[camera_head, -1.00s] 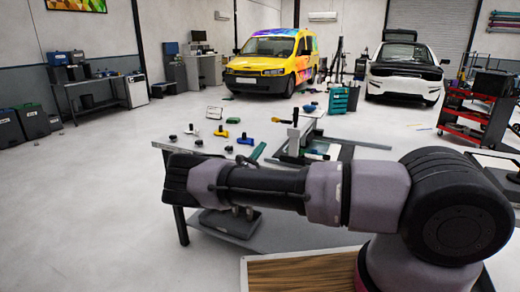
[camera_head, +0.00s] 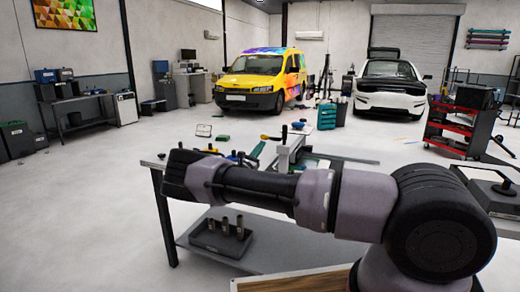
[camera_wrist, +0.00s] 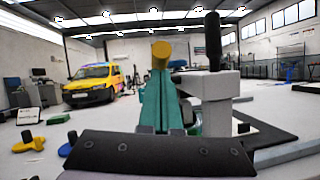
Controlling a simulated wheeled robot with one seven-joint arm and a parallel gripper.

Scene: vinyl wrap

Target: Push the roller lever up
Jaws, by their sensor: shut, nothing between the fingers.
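The roller machine (camera_head: 291,144) stands on the workbench (camera_head: 340,155), beyond my arm in the head view. In the head view the lever's yellow end (camera_head: 265,137) shows just past my arm. My gripper (camera_wrist: 152,154) is shut and empty, low in the wrist view, in front of and apart from the lever. Its fingertips are not clear in the head view.
Small clamp-like tools, one yellow (camera_wrist: 28,143), lie on the bench left of the lever. A dark tray (camera_head: 222,236) with cylinders sits on the lower shelf. A red tool cart (camera_head: 462,125), yellow van (camera_head: 262,84) and white car (camera_head: 391,88) stand farther back.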

